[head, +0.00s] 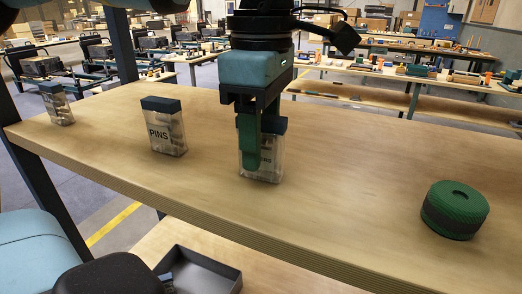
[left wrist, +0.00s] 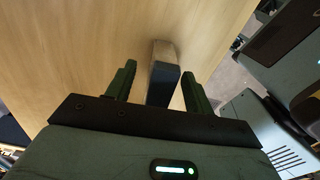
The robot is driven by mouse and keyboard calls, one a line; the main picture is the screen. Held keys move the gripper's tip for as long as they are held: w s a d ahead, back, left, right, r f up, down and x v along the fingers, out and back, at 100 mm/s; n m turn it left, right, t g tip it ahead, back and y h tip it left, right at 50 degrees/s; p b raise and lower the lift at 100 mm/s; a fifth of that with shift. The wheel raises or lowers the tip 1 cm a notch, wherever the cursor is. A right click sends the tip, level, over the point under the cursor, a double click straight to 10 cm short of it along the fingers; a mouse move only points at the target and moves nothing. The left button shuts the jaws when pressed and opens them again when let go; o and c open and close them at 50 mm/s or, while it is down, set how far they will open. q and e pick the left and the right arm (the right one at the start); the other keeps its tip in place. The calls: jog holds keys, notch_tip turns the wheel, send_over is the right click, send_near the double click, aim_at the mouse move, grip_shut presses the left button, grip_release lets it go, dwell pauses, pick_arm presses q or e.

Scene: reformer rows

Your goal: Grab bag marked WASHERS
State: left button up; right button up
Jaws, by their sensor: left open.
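A clear bag with a dark blue top (head: 274,168) stands upright on the wooden shelf, mostly behind my left gripper (head: 256,150). Its label is largely covered by a green finger, so I cannot read the full word. My left gripper points down at this bag and is open. In the left wrist view the bag's dark top (left wrist: 163,84) lies between the two green fingers, with gaps on both sides. A bag marked PINS (head: 167,133) stands to the left. My right gripper is not in view.
Another clear bag (head: 57,105) stands at the far left of the shelf (head: 350,180), its label unreadable. A green and black round spool-like object (head: 455,209) sits at the right. A dark tray (head: 205,270) lies on a lower level. The shelf between bag and spool is clear.

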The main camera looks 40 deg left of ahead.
pick_arm(q)
jog(key=shift+c, duration=0.2)
jog(key=c, duration=1.1)
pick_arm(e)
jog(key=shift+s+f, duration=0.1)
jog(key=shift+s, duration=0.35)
pick_arm(q)
jog(key=shift+r, duration=0.1)
